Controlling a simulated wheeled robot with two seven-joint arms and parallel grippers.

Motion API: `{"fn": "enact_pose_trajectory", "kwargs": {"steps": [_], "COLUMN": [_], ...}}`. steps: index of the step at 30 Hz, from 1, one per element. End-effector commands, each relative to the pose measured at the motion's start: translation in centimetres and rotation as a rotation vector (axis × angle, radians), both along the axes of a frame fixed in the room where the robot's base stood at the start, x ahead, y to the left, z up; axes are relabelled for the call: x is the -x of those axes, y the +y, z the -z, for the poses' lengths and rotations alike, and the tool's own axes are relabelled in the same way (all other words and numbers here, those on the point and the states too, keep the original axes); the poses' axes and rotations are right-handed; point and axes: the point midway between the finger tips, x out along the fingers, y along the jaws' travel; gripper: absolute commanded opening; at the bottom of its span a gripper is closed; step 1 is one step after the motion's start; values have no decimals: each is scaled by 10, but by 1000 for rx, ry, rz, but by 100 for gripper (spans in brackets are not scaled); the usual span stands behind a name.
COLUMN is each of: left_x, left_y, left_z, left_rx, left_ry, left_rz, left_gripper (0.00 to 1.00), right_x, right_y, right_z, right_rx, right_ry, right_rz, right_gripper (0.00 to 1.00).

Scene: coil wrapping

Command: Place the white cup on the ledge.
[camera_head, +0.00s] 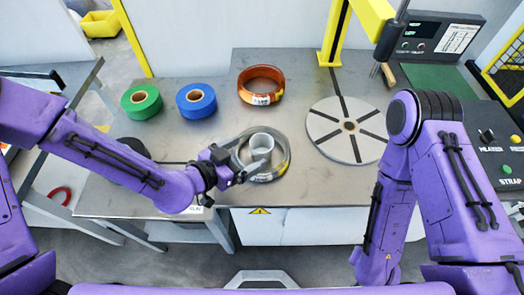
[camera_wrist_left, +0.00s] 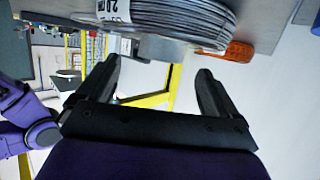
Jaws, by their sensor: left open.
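The cup is not clearly visible there. I cannot tell which surface is the ledge. My right gripper is out of view.
A green roll (camera_head: 141,101), a blue roll (camera_head: 196,100) and an orange coil (camera_head: 261,85) stand behind on the table. A round slotted turntable (camera_head: 332,113) lies right of the cup, near a yellow post (camera_head: 334,40). A control panel (camera_head: 500,150) is at far right.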

Motion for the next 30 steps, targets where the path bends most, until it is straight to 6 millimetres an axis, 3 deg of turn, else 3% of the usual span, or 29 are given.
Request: {"fn": "enact_pose_trajectory", "kwargs": {"steps": [5, 9, 16, 17, 21, 22, 24, 30], "left_x": [-20, -33, -35, -35, -35, -35, -35, -35], "left_y": [-17, -30, -31, -31, -31, -31, -31, -31], "left_z": [7, 15, 18, 18, 18, 18, 18, 17], "left_rx": [0, 1, 0, 0, 0, 0, 1, 0], "left_ry": [5, 2, 2, 2, 2, 2, 1, 0], "left_rz": [-2, -1, -2, -2, -2, -2, -2, -1], "left_gripper": [94, 94, 94, 87, 42, 35, 30, 30], "right_x": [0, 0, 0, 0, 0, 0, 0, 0], "right_y": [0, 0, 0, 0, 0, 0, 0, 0], "right_z": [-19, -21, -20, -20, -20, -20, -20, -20], "right_rx": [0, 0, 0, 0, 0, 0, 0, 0], "right_ry": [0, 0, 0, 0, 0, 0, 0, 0], "right_rz": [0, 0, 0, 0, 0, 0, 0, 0], "right_gripper": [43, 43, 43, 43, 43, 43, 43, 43]}}
